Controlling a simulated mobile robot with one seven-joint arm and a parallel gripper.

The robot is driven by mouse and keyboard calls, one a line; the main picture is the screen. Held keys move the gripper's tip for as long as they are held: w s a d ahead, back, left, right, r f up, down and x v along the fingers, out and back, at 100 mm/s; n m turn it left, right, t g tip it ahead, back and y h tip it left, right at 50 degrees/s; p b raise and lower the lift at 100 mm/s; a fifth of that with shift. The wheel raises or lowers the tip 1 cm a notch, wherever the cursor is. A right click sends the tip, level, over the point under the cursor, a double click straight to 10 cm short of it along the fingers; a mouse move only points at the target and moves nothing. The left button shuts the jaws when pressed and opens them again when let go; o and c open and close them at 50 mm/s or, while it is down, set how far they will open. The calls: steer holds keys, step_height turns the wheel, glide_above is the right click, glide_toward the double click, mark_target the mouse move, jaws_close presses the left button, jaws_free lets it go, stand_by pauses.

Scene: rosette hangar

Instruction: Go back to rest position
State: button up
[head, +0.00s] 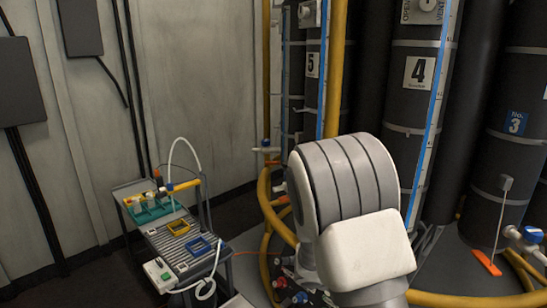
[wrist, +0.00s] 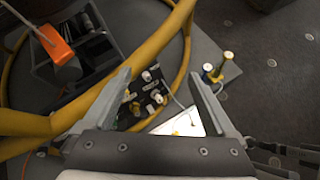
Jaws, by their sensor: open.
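My gripper (wrist: 163,100) shows in the wrist view with its two grey fingers spread wide apart and nothing held between them. Beyond the fingers is a black panel (wrist: 147,97) with several white and yellow knobs or fittings. A white plate (wrist: 180,124) lies below it, between the fingers in the picture. In the head view my arm's white and grey links fill the lower middle. My gripper is hidden there.
Dark numbered columns (head: 418,90) stand behind my arm. A yellow pipe (wrist: 40,124) curves close by in the wrist view. An orange-handled item (wrist: 55,41) is upper left.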

steer(key=s+a+r+m+t+y+p, duration=0.1)
steer(key=s+a+r+m+y+p, duration=0.1)
steer(key=s+a+r+m+y, duration=0.3)
steer(key=s+a+r+m+t+y+p, duration=0.1)
steer(key=s+a+r+m+y, duration=0.4)
steer(key=s+r+m, duration=0.9)
steer(key=s+p+v, duration=0.1)
steer(key=v, duration=0.5)
steer(key=shift+a, duration=0.25)
steer(key=shift+s+d, duration=0.1)
steer(key=shift+s, duration=0.05)
